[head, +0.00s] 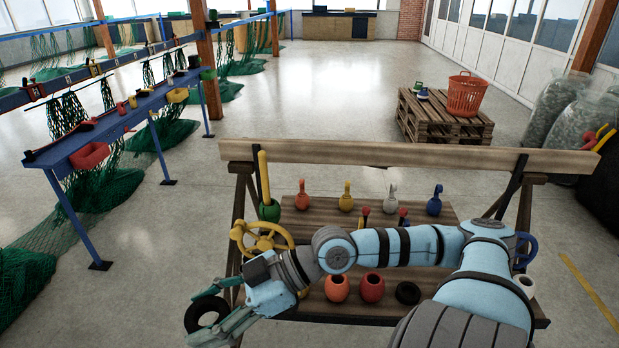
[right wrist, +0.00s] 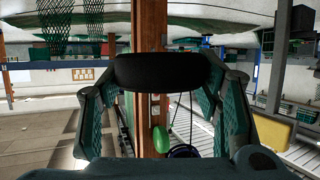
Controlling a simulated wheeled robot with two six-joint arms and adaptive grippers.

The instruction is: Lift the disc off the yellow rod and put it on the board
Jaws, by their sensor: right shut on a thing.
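My right gripper (head: 224,322) reaches across to the left side of the wooden stand and is shut on a black ring-shaped disc (head: 193,318). In the right wrist view the disc (right wrist: 160,70) sits edge-on between the two teal fingers. It is held in the air, clear of the yellow rod (head: 264,178). The rod stands upright at the stand's back left with a green round piece (head: 269,211) at its foot. The wooden board (head: 322,221) lies on the stand, partly hidden by my right arm. My left gripper is not in view.
A yellow handwheel (head: 262,238) is close to my arm. Red, yellow, white and blue bottle-like pieces stand along the board's back. Two orange-red pots (head: 337,288) and another black ring (head: 408,293) are at the front. A blue rail (head: 125,113) stands left.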

